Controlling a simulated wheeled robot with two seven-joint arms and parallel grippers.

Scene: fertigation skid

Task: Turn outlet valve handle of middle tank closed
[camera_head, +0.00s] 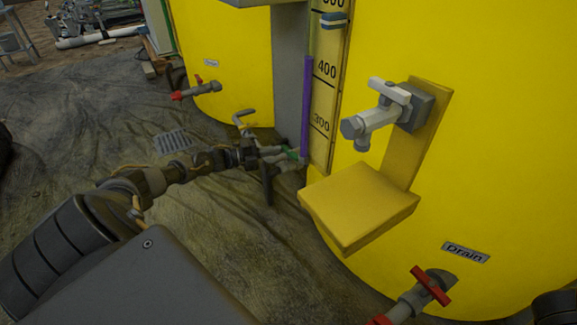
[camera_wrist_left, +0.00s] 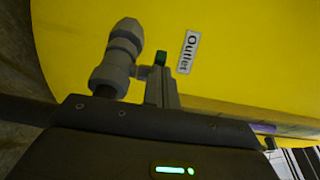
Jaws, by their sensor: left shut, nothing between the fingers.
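The outlet valve's green handle (camera_head: 291,154) shows small at the lower left edge of the near yellow tank (camera_head: 510,150), beside the level gauge. In the left wrist view the green handle (camera_wrist_left: 160,58) shows just past my fingertips, left of the "Outlet" label (camera_wrist_left: 188,52). Grey outlet pipe fittings (camera_wrist_left: 122,50) stand left of it. My left gripper (camera_head: 275,154) is shut and empty, close against the handle; I cannot tell whether it touches. Part of the handle and valve body is hidden behind the gripper, so its exact angle is unclear.
A yellow bracket shelf (camera_head: 360,200) with a white-handled tap (camera_head: 385,110) juts out right of the gripper. A red drain handle (camera_head: 430,286) is low at right. Another yellow tank (camera_head: 225,60) with a red-handled valve (camera_head: 195,90) stands at left. The floor left is open.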

